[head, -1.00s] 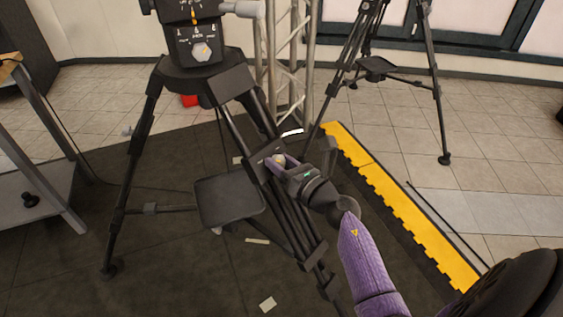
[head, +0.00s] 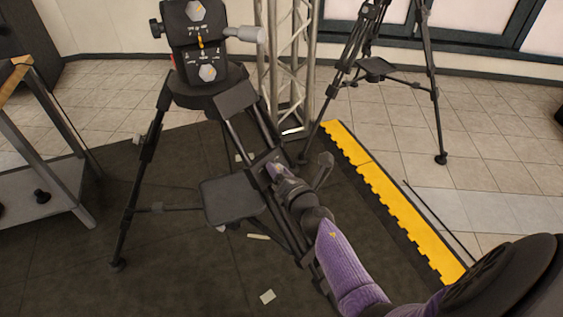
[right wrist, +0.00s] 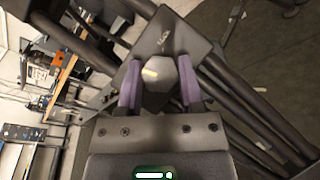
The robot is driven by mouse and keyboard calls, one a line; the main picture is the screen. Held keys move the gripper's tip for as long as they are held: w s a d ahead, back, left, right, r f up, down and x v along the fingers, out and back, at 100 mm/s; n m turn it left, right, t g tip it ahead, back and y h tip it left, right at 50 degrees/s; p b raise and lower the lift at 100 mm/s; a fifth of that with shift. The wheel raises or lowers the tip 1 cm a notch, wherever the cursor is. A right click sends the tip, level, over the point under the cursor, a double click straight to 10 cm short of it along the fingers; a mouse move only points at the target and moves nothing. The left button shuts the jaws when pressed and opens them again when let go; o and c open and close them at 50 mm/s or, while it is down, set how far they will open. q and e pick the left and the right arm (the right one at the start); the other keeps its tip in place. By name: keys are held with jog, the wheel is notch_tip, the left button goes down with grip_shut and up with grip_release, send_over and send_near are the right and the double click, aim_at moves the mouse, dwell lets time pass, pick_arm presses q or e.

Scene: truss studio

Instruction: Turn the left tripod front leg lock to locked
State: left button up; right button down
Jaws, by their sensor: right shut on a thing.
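The left tripod (head: 205,103) stands on the dark mat with its head at the top of the head view. Its front leg (head: 240,125) slants down to the right. The leg lock (right wrist: 160,75) is a pale faceted knob on a dark plate with small lettering, seen in the right wrist view. My right gripper (right wrist: 158,92) has its two purple fingers either side of the knob, shut on it. In the head view my right gripper (head: 280,173) reaches the leg from the lower right and hides the knob. My left gripper is not in view.
A second tripod (head: 437,110) stands on the tiles behind. A yellow edge strip (head: 395,205) borders the mat at right. A metal truss (head: 288,70) rises behind the left tripod. A grey cart (head: 40,150) stands at left.

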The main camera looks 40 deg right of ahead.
jog(key=m+g+p, duration=0.1)
jog(key=m+p, duration=0.1)
jog(key=m+g+h+p, duration=0.1)
jog(key=m+p, duration=0.1)
jog(key=m+g+h+p, duration=0.1)
jog(key=m+p, duration=0.1)
jog(key=m, duration=0.1)
jog(key=shift+r, duration=0.35)
jog(key=m+g+p, duration=0.2)
jog(key=m+p, duration=0.1)
jog(key=m, duration=0.1)
jog(key=shift+f+g, duration=0.1)
jog(key=shift+g, duration=0.3)
jog(key=shift+m+p, duration=0.5)
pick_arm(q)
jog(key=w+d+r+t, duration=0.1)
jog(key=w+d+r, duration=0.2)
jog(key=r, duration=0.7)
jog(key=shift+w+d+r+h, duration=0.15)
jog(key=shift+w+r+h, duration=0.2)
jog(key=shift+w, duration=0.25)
pick_arm(e)
jog(key=shift+f+g, duration=0.1)
jog(key=shift+g, duration=0.2)
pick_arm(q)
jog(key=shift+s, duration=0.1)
pick_arm(e)
jog(key=shift+m, duration=0.3)
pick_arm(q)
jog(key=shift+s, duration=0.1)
